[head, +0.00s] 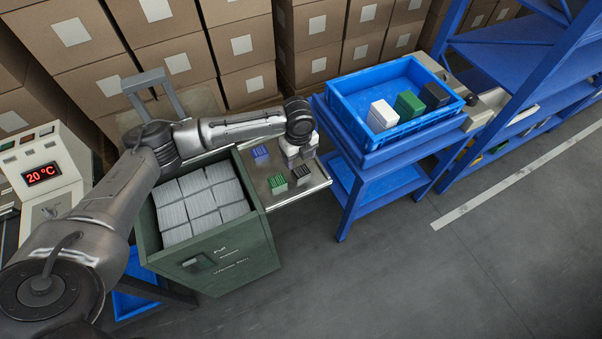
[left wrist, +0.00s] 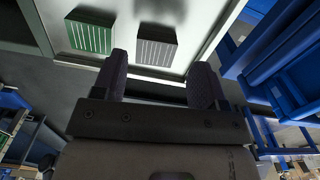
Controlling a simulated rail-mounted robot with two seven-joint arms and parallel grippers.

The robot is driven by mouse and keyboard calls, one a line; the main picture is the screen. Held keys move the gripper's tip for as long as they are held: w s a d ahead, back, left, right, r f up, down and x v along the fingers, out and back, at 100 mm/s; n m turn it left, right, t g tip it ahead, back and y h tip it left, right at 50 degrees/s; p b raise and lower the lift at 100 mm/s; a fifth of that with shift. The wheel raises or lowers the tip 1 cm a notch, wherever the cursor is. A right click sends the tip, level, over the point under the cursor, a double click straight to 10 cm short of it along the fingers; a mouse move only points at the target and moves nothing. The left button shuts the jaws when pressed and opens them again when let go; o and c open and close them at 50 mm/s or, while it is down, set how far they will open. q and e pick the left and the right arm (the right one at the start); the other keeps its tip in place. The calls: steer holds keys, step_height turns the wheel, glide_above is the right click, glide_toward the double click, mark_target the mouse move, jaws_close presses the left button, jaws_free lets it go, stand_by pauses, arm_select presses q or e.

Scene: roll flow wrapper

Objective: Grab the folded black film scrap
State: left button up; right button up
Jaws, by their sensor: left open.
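A small black block with pale lines (head: 301,174) lies on the metal side tray (head: 318,180); it is the only small black piece there, and I cannot tell whether it is folded film. In the left wrist view the black piece (left wrist: 155,44) lies beyond the fingertips, roughly in line with the gap between them, and nothing is held. My left gripper (head: 302,155) is above the tray, just behind the black piece in the head view. Its two dark fingers (left wrist: 161,76) are apart. My right gripper is not in view.
A green striped block (head: 277,184) lies beside the black piece, and a blue one (head: 260,154) further back. A green bin (head: 225,262) of white packs stands left of the tray. A blue crate (head: 440,112) with white, green and black boxes is on the right.

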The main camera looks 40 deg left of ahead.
mark_target(298, 167)
arm_select(q)
step_height(298, 167, down, 4)
steer(key=shift+s+a+f+b, duration=0.1)
steer(key=shift+s+b, duration=0.05)
steer(key=shift+b, duration=0.7)
steer(key=shift+f, duration=0.45)
steer(key=c, duration=0.7)
steer(key=shift+r, duration=0.15)
